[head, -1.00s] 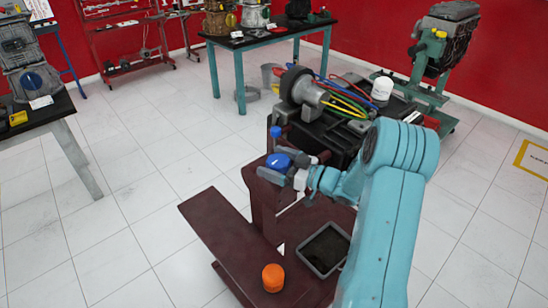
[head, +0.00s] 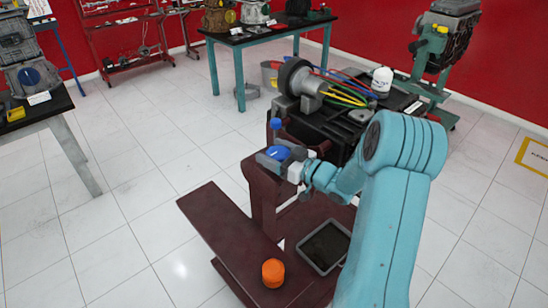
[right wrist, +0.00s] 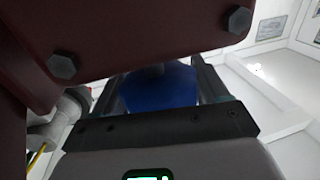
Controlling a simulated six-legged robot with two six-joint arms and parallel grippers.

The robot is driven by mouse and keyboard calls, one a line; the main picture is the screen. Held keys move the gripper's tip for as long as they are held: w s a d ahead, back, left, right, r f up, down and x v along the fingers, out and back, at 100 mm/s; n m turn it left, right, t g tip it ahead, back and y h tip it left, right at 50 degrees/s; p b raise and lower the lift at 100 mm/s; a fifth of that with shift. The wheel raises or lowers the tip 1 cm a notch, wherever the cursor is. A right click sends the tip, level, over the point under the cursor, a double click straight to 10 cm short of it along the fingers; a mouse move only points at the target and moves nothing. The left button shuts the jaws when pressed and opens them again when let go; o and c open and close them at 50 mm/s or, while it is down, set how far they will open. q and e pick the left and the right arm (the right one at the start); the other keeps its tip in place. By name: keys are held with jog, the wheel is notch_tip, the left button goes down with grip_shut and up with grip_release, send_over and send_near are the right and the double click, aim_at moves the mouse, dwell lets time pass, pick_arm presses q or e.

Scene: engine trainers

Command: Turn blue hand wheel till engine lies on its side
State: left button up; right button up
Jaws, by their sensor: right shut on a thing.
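The blue hand wheel (head: 278,153) sits on the near side of the dark red engine stand (head: 262,205). A small blue knob (head: 275,124) shows just above it. My right gripper (head: 277,157) is shut on the wheel, with fingers on either side. In the right wrist view the blue wheel (right wrist: 160,88) lies between the two fingers (right wrist: 162,90), under a dark red bolted plate (right wrist: 130,35). The engine (head: 310,85) on the stand is dark with a grey round part and coloured hoses; its far side is partly hidden. My left gripper is not in view.
A white bottle (head: 382,82) stands by the engine. Benches with engines stand at the left (head: 60,108) and back (head: 272,32). The floor at left is clear.

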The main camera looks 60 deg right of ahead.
jog(key=o, duration=1)
jog(key=shift+c, duration=0.2)
jog(key=shift+s+f, duration=0.1)
jog(key=shift+s, duration=0.3)
jog(key=s+a+b, duration=0.1)
jog(key=s+b, duration=0.2)
jog(key=s, duration=1.2)
jog(key=shift+s, duration=0.2)
